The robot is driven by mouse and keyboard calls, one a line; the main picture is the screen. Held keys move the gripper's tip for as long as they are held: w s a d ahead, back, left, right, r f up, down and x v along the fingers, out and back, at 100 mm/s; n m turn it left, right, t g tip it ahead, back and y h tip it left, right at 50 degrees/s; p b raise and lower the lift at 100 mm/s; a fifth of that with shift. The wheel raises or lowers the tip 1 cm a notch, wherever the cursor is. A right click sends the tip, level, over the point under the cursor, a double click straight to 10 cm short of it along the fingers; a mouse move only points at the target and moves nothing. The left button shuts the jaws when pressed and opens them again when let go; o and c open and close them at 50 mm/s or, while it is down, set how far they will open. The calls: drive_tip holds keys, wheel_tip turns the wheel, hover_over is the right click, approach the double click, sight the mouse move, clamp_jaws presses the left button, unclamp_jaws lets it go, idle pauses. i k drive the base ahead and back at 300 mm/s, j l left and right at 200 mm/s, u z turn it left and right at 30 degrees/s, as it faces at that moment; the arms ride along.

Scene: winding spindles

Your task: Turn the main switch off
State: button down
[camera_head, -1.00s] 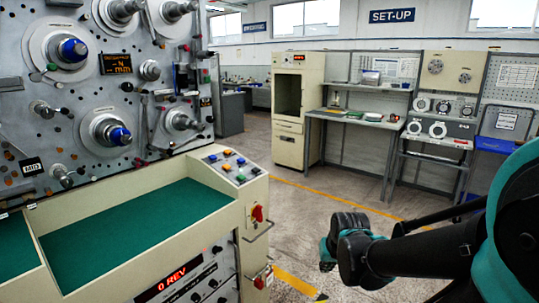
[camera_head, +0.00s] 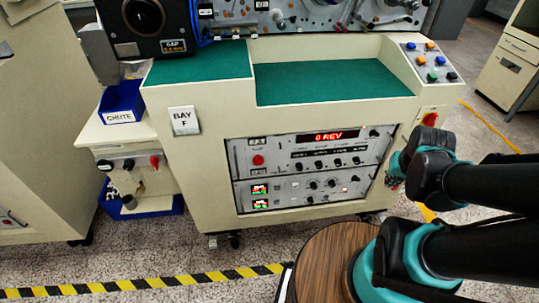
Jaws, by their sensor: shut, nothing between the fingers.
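My gripper (camera_head: 394,178) is at the end of my black and teal arm, just below and left of this switch, in front of the machine's right edge. It is shut with nothing seen in it. The wrist hides much of it and part of the machine's right edge, and I cannot tell whether it touches the machine.
A control panel (camera_head: 310,165) with a red "0 REV" display fills the machine's front. The button panel (camera_head: 432,62) is at upper right. A blue "CHUTE" bin (camera_head: 122,102) and small side unit stand left. A round wooden top (camera_head: 325,262) is close below. Striped floor tape (camera_head: 150,283) runs in front.

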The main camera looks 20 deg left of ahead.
sight(430, 120)
drive_tip(key=u, duration=0.6)
drive_tip(key=z, duration=1.1)
drive_tip(key=k+l+z, duration=0.4)
drive_tip(key=k+l, duration=0.1)
